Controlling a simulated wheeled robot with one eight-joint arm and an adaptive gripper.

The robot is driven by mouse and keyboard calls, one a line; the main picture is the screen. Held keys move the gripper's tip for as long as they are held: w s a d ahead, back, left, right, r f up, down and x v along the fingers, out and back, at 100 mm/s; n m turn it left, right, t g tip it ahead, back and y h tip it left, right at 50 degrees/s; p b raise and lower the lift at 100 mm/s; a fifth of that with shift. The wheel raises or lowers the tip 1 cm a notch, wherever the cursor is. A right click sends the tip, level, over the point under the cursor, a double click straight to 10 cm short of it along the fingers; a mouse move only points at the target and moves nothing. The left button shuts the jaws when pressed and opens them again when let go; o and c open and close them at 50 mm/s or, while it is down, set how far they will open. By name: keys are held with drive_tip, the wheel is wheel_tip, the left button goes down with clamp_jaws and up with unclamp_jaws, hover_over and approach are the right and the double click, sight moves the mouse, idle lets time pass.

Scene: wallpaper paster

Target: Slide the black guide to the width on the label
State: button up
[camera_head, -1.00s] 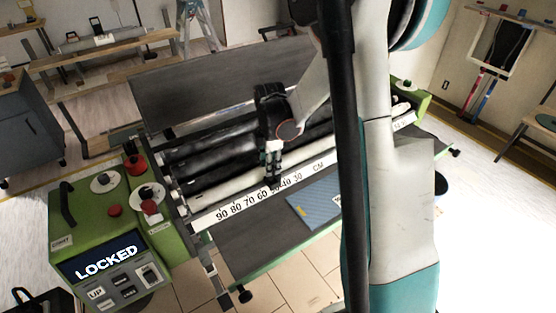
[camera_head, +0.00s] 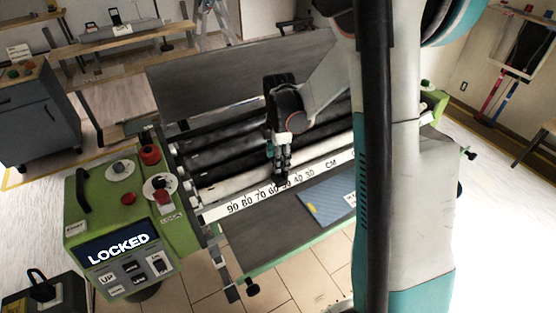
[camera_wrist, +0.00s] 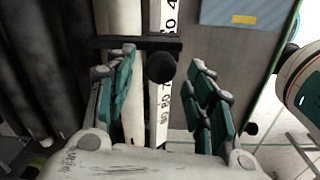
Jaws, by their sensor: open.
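The black guide (camera_wrist: 110,42) is a dark bar with a round black knob (camera_wrist: 160,67), set across the white scale strip in the wrist view. My gripper (camera_wrist: 163,66) is open, with its teal-padded fingers on either side of the knob and visible gaps to it. In the head view my gripper (camera_head: 280,178) reaches down to the scale strip (camera_head: 214,213) around the 50 mark and mostly hides the guide. The scale runs from 90 at left to 30 at right, then CM. A white label (camera_head: 350,198) lies on the blue sheet (camera_head: 325,203); its text is unreadable.
The green control box (camera_head: 76,230) at left has red buttons, dials and a screen (camera_head: 118,249) reading LOCKED. Dark rollers (camera_head: 215,157) lie behind the scale. The grey tabletop (camera_head: 255,236) in front is mostly clear beside the blue sheet.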

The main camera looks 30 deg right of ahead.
wheel_tip(320, 180, up, 11)
drive_tip(key=shift+s+f, duration=0.2)
drive_tip(key=shift+s, duration=0.05)
idle(0.3)
drive_tip(key=shift+a, duration=0.1)
